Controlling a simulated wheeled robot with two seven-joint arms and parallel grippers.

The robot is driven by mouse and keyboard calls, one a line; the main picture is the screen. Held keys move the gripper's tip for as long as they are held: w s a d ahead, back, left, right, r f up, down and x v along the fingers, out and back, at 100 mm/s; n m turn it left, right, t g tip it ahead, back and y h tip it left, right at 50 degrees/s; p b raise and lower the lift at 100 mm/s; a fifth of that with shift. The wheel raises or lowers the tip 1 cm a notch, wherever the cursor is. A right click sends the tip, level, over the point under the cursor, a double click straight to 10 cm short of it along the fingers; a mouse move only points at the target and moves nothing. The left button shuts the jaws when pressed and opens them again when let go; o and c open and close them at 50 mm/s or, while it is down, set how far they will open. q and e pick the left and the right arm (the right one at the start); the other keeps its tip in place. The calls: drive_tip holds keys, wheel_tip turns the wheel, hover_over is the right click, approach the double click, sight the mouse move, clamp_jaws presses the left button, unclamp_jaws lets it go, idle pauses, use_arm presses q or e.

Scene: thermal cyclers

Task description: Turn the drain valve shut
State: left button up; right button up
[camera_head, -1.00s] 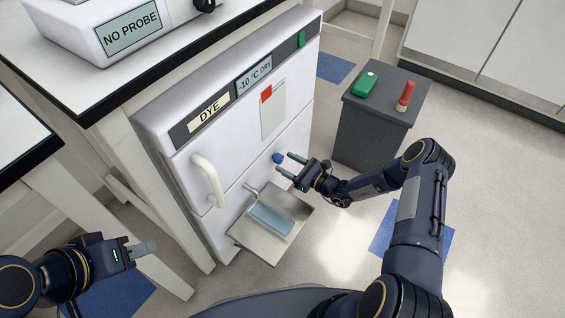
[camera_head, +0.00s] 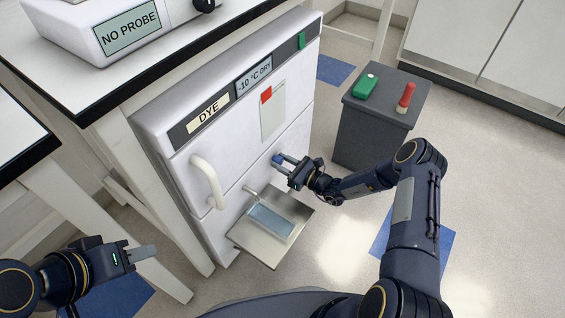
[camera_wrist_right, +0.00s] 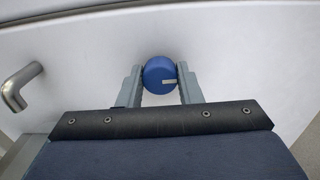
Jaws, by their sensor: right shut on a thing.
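The drain valve is a round blue knob (camera_head: 277,159) on the lower front of the white DYE unit (camera_head: 228,166). In the right wrist view the knob (camera_wrist_right: 160,76) has a pale mark pointing right. My right gripper (camera_head: 281,162) is shut on the knob, one finger on each side of it. A metal spout (camera_wrist_right: 20,87) shows left of the knob in the wrist view, and above the tray in the head view (camera_head: 250,189). My left gripper (camera_head: 142,253) is at the lower left, away from the unit; its finger gap cannot be made out.
A metal tray (camera_head: 270,256) holding a shallow pan of bluish content (camera_head: 270,220) sits below the spout. A white door handle (camera_head: 207,181) juts from the unit. A grey cabinet (camera_head: 370,134) with a green object (camera_head: 365,86) and a red-handled object (camera_head: 406,97) stands right.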

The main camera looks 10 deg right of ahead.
drive_tip(key=n, duration=0.4)
drive_tip(key=shift+n+p, duration=0.3)
drive_tip(key=shift+p, duration=0.05)
drive_tip(key=n+p, duration=0.1)
drive_tip(key=n, duration=0.3)
drive_tip(key=shift+n, duration=0.3)
drive_tip(key=n+p, duration=0.1)
drive_tip(key=n, duration=0.3)
drive_tip(key=shift+n+p, duration=0.3)
drive_tip(key=shift+p, duration=0.05)
drive_tip(key=shift+f+n+p, duration=0.1)
drive_tip(key=shift+n+p, duration=0.7)
drive_tip(key=shift+n, duration=1.3)
drive_tip(key=o, duration=1)
